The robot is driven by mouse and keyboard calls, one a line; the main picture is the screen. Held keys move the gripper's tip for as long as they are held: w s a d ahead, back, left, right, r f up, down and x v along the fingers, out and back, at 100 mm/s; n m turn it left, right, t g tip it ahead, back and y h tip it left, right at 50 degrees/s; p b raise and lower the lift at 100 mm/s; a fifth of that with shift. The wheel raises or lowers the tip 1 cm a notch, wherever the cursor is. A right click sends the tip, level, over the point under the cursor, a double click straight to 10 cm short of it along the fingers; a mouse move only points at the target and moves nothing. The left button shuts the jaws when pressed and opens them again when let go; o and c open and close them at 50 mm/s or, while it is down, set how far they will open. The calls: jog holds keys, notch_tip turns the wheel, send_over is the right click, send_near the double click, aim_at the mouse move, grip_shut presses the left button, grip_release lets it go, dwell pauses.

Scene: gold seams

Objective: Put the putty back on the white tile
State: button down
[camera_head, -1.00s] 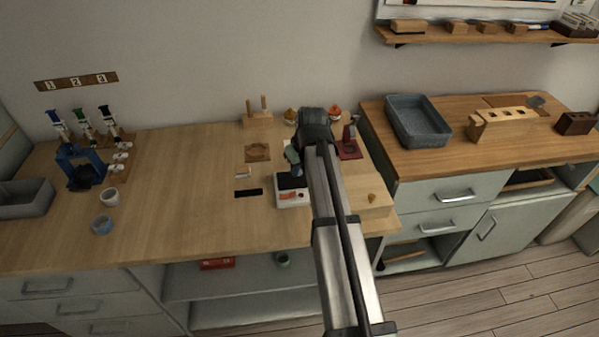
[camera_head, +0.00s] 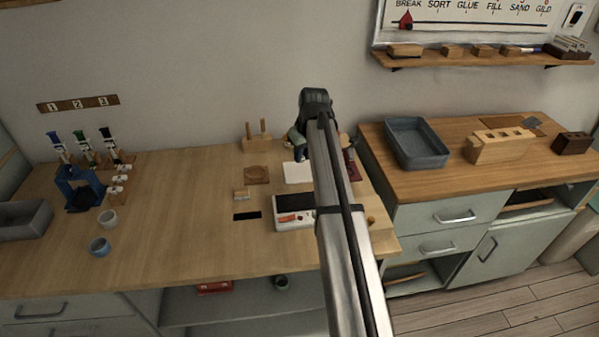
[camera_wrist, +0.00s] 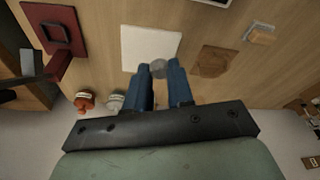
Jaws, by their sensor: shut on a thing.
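The white tile (camera_head: 298,172) lies flat on the wooden bench behind the scale, partly hidden by my arm in the head view. It shows as a pale square in the wrist view (camera_wrist: 150,46). My gripper (camera_wrist: 162,72) has blue fingers and is shut on a grey, rounded lump of putty (camera_wrist: 158,67) at its fingertips. In the wrist view the putty overlaps the tile's edge nearest the gripper. In the head view my gripper (camera_head: 305,157) is above the bench by the tile, and the putty cannot be made out. The height above the tile is unclear.
A scale (camera_head: 294,211) with a dark top stands in front of the tile. A brown patch (camera_head: 257,175) and a small block (camera_head: 241,194) lie left. A red-based stand (camera_wrist: 55,28) and an orange-topped jar (camera_wrist: 84,101) are close by. The left-middle bench is clear.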

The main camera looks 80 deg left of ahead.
send_over(299, 170)
jog(key=d, duration=0.1)
jog(key=shift+w+f, duration=0.15)
jog(key=shift+f, duration=4.7)
jog(key=shift+f, duration=0.1)
jog(key=c, duration=1)
grip_release()
jog(key=v, duration=1.2)
jog(key=shift+d, duration=0.2)
